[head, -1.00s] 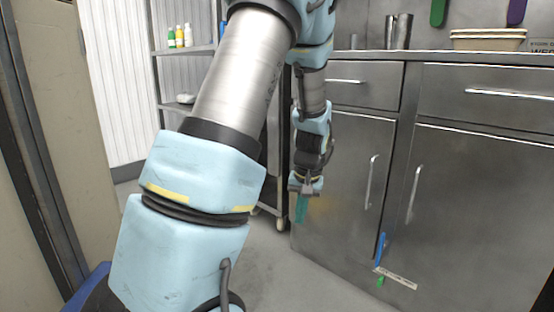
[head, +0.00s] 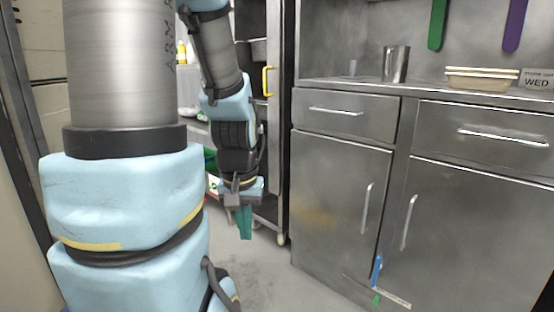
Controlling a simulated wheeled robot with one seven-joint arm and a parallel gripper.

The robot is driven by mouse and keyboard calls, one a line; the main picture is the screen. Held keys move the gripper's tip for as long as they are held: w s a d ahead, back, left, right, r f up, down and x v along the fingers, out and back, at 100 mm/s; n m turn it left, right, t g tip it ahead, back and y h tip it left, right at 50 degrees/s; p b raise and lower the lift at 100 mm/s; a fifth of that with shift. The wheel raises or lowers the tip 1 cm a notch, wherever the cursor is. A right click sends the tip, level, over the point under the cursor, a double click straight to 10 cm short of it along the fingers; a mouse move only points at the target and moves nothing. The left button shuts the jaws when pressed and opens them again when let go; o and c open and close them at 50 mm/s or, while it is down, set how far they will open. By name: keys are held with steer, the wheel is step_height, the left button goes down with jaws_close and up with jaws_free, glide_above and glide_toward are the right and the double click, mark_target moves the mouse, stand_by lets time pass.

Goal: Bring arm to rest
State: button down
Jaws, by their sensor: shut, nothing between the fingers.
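My arm, light blue and silver, fills the left half of the head view. My gripper (head: 244,224) hangs at its lower end, pointing down, with teal fingers shut and nothing between them. It is in the air above the grey floor, to the left of the steel cabinet and clear of it in the picture.
A steel cabinet (head: 340,175) with drawers and doors stands at the right. A metal cup (head: 396,64) and stacked tan containers (head: 482,79) stand on its top. A tall rack with a yellow handle (head: 267,81) is behind my arm. Bare floor (head: 290,283) lies in front.

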step_height(320, 180, up, 31)
steer(key=p, duration=2.9)
steer(key=shift+f, duration=0.1)
